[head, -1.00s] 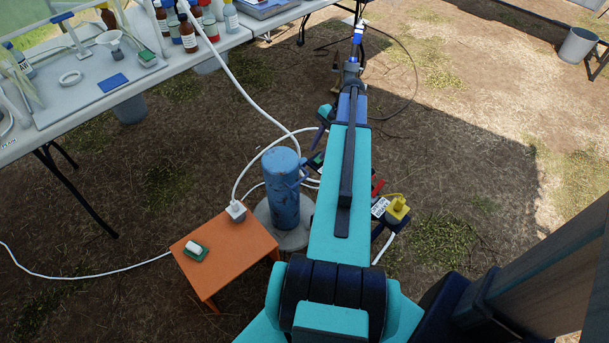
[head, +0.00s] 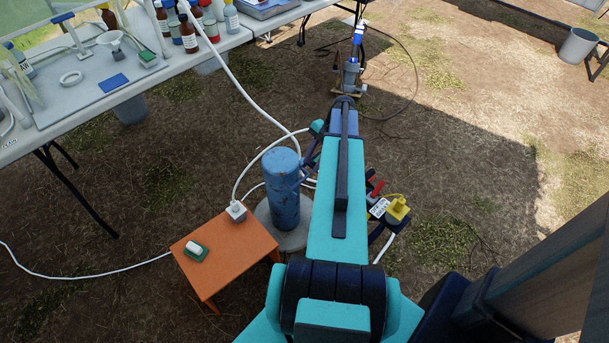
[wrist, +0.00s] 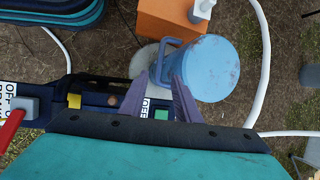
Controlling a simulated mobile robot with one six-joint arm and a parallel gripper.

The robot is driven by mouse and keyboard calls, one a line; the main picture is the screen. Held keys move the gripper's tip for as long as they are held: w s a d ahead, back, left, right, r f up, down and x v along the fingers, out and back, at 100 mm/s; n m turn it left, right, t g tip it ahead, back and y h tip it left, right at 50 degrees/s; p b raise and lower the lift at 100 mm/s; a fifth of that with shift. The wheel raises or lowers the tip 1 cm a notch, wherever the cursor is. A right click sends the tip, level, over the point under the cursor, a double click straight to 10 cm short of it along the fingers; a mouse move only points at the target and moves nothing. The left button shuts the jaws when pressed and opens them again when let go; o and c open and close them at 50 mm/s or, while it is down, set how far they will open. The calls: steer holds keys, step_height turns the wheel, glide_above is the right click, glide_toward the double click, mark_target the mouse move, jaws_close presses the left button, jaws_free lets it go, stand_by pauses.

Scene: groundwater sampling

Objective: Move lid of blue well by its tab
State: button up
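The blue well (head: 284,195) is a worn, upright blue cylinder with its lid (head: 281,158) closed on top. In the wrist view the lid (wrist: 209,66) fills the upper middle. A blue loop-like tab (wrist: 166,44) sticks out from its left side, and its lower end reaches down between the fingertips. My gripper (wrist: 164,80) is open, its two purple fingers apart on either side of the tab's lower part. I cannot tell whether either finger touches it. In the head view my arm hides most of the gripper.
An orange stool (head: 225,250) with a white plug stands close left of the well. White hoses loop behind it. A dark box with a yellow connector (head: 397,208) is right of my arm. A lab table (head: 60,105) stands at back left. Open ground lies right.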

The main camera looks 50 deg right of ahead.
mark_target(302, 179)
steer(key=shift+x, duration=3.8)
jaws_close()
steer(key=shift+a, duration=0.2)
steer(key=shift+w+d+r, duration=0.1)
steer(key=shift+d+r, duration=0.05)
